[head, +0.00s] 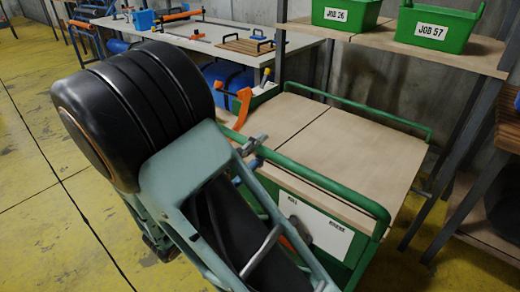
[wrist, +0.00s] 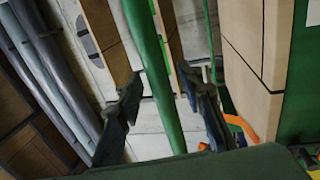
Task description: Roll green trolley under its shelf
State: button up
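The green trolley (head: 345,150) has a wooden top in two panels, green rails along two opposite edges and a white label on its front. My arm covers its left front part. The near green rail (head: 330,183) runs along the front edge. In the wrist view a green bar (wrist: 152,75), apparently this rail, passes between the two dark fingers of my gripper (wrist: 165,105). The fingers stand apart on either side of it; contact is not clear. In the head view the gripper is largely hidden behind my arm. A wooden shelf (head: 385,38) on dark posts stands behind and right of the trolley.
Green bins marked JOB 26 (head: 345,14) and JOB 57 (head: 435,28) stand on the shelf. A white workbench (head: 215,42) with tools is at the back left, with an orange clamp (head: 243,105) near the trolley. Yellow floor (head: 40,190) is clear at left.

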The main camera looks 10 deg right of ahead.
jog(key=shift+w+d+r, duration=0.1)
jog(key=shift+w+d, duration=0.15)
jog(key=shift+d, duration=0.05)
jog(key=shift+c, duration=0.4)
grip_shut()
